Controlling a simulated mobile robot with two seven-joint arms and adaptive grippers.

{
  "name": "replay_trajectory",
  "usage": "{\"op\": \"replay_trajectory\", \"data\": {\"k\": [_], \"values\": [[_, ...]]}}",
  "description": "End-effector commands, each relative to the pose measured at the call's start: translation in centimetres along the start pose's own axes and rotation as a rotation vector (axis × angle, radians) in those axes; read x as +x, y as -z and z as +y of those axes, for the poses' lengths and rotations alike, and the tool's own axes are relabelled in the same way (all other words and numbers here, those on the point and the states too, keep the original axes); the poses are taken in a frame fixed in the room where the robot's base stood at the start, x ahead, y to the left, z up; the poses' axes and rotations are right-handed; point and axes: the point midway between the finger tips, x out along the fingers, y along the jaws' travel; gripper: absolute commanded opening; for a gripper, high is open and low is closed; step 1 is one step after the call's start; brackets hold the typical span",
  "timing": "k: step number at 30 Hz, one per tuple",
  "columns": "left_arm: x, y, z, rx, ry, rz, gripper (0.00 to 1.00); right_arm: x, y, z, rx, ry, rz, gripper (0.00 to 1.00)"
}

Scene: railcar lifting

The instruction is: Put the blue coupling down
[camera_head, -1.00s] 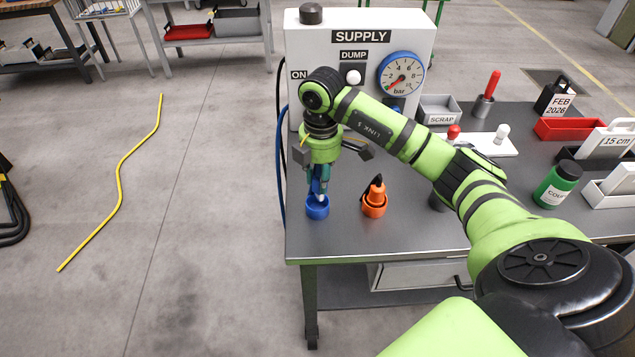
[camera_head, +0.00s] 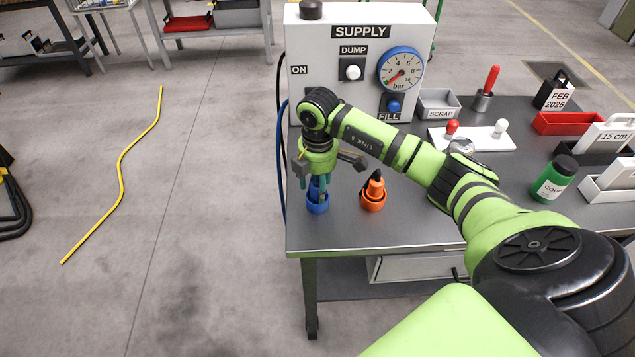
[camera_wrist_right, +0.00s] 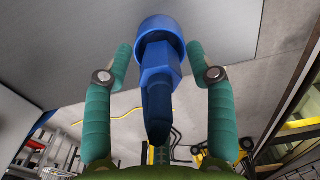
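The blue coupling (camera_head: 318,188) stands upright in the blue round holder (camera_head: 317,206) near the left edge of the grey bench. In the right wrist view the coupling (camera_wrist_right: 160,82) lies between my fingers, with a narrow gap on each side, and its far end meets the blue ring (camera_wrist_right: 161,34). My right gripper (camera_head: 315,185) is open around the coupling, pointing down; its fingertips also show in the wrist view (camera_wrist_right: 159,62). My left gripper is not in view.
An orange coupling (camera_head: 375,187) stands in an orange holder just right. The white supply panel (camera_head: 330,60), with a gauge (camera_head: 401,69), rises behind. A scrap bin (camera_head: 438,103), a white tray with knobs (camera_head: 470,139) and a green bottle (camera_head: 555,180) are farther right.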

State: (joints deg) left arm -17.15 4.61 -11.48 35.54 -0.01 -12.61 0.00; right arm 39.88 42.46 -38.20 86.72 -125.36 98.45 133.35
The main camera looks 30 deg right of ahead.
Motion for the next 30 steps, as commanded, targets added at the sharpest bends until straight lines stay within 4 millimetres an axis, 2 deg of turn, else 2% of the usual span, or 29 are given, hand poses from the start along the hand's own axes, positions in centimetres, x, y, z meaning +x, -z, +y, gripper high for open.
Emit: {"op": "replay_trajectory", "data": {"k": [6, 11, 14, 21, 25, 30], "values": [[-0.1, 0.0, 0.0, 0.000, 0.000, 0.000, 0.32, -0.1, 0.0, 0.0, 0.000, 0.000, 0.000, 0.56], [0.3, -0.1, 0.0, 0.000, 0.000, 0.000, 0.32, -1.2, 0.0, 0.1, 0.000, -0.003, 0.001, 0.56], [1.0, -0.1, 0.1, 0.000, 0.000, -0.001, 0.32, -2.9, 0.0, 0.1, -0.002, -0.006, 0.001, 0.56], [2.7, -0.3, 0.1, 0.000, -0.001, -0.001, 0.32, -8.2, 0.0, 0.1, 0.000, -0.007, 0.002, 0.56], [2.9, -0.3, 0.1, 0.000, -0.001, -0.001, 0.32, -10.7, -0.1, 0.1, 0.000, -0.005, 0.000, 0.56], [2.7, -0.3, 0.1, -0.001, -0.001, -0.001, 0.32, -12.2, 0.0, 0.0, 0.000, -0.001, -0.001, 0.56]]}}
